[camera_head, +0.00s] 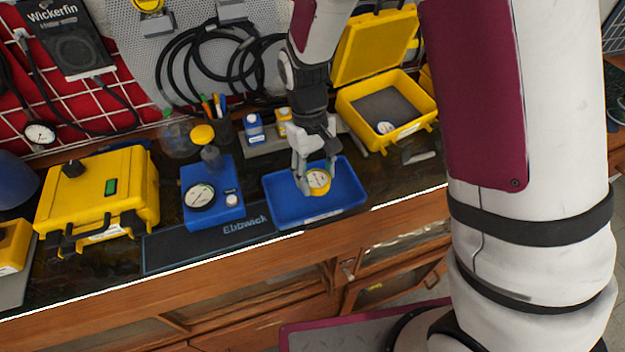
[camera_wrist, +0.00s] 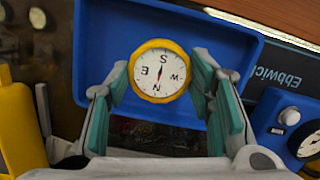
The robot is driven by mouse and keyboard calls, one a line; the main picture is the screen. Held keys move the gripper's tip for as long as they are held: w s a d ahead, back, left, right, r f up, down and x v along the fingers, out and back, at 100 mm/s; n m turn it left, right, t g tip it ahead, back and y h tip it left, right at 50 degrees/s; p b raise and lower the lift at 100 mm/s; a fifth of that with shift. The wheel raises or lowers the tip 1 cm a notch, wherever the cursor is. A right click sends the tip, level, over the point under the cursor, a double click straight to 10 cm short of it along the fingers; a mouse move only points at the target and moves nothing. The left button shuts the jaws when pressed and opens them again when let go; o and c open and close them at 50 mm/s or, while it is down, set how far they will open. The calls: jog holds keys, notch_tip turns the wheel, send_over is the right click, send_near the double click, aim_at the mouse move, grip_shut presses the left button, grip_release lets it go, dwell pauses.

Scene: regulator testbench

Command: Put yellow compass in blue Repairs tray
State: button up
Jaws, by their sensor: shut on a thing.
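The yellow compass (camera_head: 318,181) has a yellow rim and a white dial. It also shows in the wrist view (camera_wrist: 159,72), dial facing the camera, between the teal finger pads. My gripper (camera_head: 315,176) is shut on the compass, and it also shows in the wrist view (camera_wrist: 160,88). The blue tray (camera_head: 281,212) lies on the bench under the gripper, and its wall shows in the wrist view (camera_wrist: 90,50). The compass is over the inside of the tray; I cannot tell whether it touches the tray floor. A label on the tray's front is too small to read.
A closed yellow case (camera_head: 125,190) is farther left. An open yellow case (camera_head: 427,104) with a round gauge inside is behind right. Pens and bottles stand behind.

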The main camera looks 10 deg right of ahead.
aim_at(311, 173)
jog(key=shift+w+a+f, duration=0.15)
jog(key=shift+w+a, duration=0.2)
jog(key=shift+w, duration=0.05)
jog(key=shift+f, duration=1.65)
jog(key=shift+f, duration=0.2)
jog(key=o, duration=1.2)
jog(key=shift+c, duration=0.2)
jog(key=shift+r, duration=0.1)
